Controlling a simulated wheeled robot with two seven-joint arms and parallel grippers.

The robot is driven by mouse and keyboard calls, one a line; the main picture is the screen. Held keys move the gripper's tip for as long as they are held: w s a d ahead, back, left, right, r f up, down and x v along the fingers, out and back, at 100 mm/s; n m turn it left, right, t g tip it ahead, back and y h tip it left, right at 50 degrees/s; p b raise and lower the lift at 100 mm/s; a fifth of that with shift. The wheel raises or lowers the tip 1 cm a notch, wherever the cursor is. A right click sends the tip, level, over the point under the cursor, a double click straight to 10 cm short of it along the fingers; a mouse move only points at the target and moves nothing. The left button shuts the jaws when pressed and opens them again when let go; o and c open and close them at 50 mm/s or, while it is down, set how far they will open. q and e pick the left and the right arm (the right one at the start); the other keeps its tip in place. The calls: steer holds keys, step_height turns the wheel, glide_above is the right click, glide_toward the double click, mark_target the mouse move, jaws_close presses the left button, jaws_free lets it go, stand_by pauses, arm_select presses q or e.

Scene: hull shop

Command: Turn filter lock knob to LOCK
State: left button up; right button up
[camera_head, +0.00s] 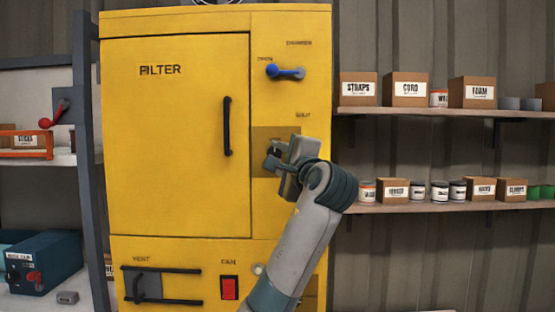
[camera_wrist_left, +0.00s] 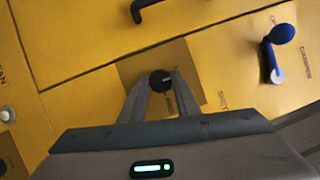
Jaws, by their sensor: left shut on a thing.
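The yellow filter cabinet (camera_head: 180,190) stands in front of me with its large door closed. A small dark round knob (camera_wrist_left: 160,80) sits on a brownish square plate (camera_head: 262,135) to the right of the door. My left gripper (camera_head: 272,160) reaches the plate from below right. In the left wrist view the two fingers of my left gripper (camera_wrist_left: 161,88) are shut on the knob, one on each side. The gripper hides most of the knob in the head view. I cannot read any lock marking or the knob's angle. My right gripper is not in view.
A blue damper lever (camera_head: 286,72) is above the knob, and a black door handle (camera_head: 228,126) is to its left. A red switch (camera_head: 229,287) and black vent bars (camera_head: 160,286) are low on the cabinet. Shelves with boxes (camera_head: 405,90) stand at right.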

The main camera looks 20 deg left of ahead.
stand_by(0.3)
arm_select(q)
steer(key=o, duration=1.1)
steer(key=shift+c, duration=0.2)
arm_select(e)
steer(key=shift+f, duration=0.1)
arm_select(q)
steer(key=shift+s+d+f+b, duration=0.15)
steer(key=shift+s+d+b, duration=0.15)
steer(key=shift+s, duration=0.1)
steer(key=b+v, duration=0.6)
steer(key=v, duration=1)
steer(key=shift+s, duration=0.15)
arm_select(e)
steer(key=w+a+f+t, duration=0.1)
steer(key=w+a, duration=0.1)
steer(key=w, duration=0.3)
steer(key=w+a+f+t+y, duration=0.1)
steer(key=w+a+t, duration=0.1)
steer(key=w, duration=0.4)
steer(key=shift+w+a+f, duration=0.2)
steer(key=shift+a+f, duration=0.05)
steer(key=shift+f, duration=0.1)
arm_select(q)
steer(key=shift+d, duration=0.15)
